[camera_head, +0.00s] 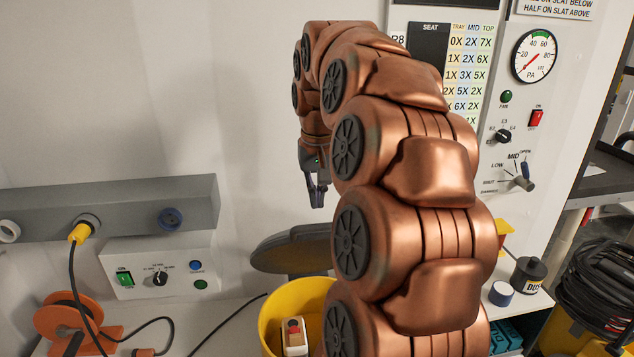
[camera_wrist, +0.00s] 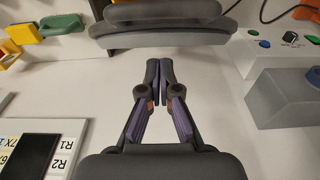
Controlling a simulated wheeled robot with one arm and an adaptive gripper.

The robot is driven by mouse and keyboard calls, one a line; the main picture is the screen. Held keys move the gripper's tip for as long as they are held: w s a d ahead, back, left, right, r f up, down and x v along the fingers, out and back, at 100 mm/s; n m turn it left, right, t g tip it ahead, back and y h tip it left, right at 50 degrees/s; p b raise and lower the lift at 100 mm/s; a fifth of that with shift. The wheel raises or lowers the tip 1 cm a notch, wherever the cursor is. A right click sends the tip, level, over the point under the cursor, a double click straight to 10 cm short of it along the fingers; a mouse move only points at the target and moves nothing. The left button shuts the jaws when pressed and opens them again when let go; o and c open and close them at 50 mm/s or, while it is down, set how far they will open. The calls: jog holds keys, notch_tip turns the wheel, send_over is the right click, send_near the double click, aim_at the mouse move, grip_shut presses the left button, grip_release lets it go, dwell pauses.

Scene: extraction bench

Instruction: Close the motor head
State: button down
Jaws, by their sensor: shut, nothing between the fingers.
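My gripper (camera_head: 317,198) hangs fingers-down near the back wall, beyond my arm. In the wrist view my gripper (camera_wrist: 160,68) is shut, its fingertips together and nothing between them. A dark grey rounded body (camera_head: 285,252) stands on the bench below my gripper; it may be the motor head, but I cannot tell for sure. My arm hides its right side. In the wrist view a grey rounded body (camera_wrist: 165,35) lies just past the fingertips, apparently apart from them. How far it is open cannot be told.
A yellow bucket (camera_head: 270,312) holding a red-and-white item stands in front. A grey rail (camera_head: 125,208) with a yellow plug (camera_head: 79,232) and a small control box (camera_head: 165,275) are at left. A wall panel (camera_head: 550,110) with gauge and switches is at right. An orange reel (camera_head: 62,318) sits front left.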

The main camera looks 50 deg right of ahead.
jog(key=shift+s+a+f+p, duration=0.2)
jog(key=shift+s+a+p, duration=0.1)
jog(key=shift+s+a, duration=0.2)
jog(key=shift+s+a+f+p, duration=0.2)
jog(key=shift+s+a+p, duration=0.15)
jog(key=shift+s, duration=0.25)
jog(key=shift+s+a+f, duration=0.15)
jog(key=shift+f, duration=0.05)
jog(key=shift+s+f, duration=0.1)
